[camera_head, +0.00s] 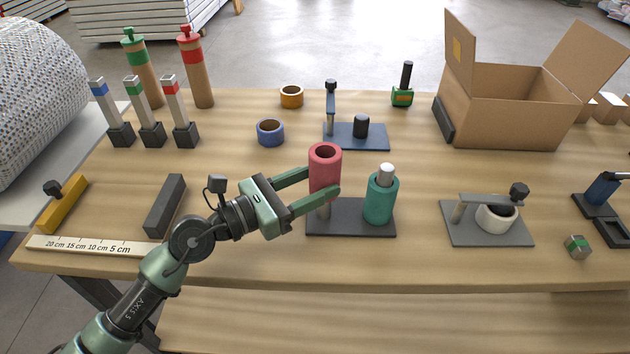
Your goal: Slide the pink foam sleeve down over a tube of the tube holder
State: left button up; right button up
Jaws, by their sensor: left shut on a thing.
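The pink foam sleeve (325,170) is upright, held between the fingers of my left gripper (324,184), which is shut on it. The tube holder (350,217) has a dark flat base. A green foam sleeve (381,198) sits low around the right tube (386,174), whose top sticks out. My right gripper is not in view.
A grey clamp plate (486,224) with a white roll stands right of the holder. A blue clamp plate (356,136) and tape rolls (270,132) are behind it. A dark block (166,205) and a ruler (95,246) lie left. An open cardboard box (510,105) is at the back right.

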pick_arm(q)
jog(key=shift+f+b, duration=0.45)
jog(key=shift+f, duration=0.2)
jog(key=shift+a+f+b, duration=0.15)
jog(key=shift+f+b, duration=0.15)
jog(key=shift+s+f+b, duration=0.1)
jog(key=shift+f+b, duration=0.3)
jog(key=shift+f, duration=0.05)
jog(key=o, duration=1.4)
jog(key=shift+a, duration=0.1)
jog(key=shift+o, duration=0.6)
jog(key=shift+a, duration=0.2)
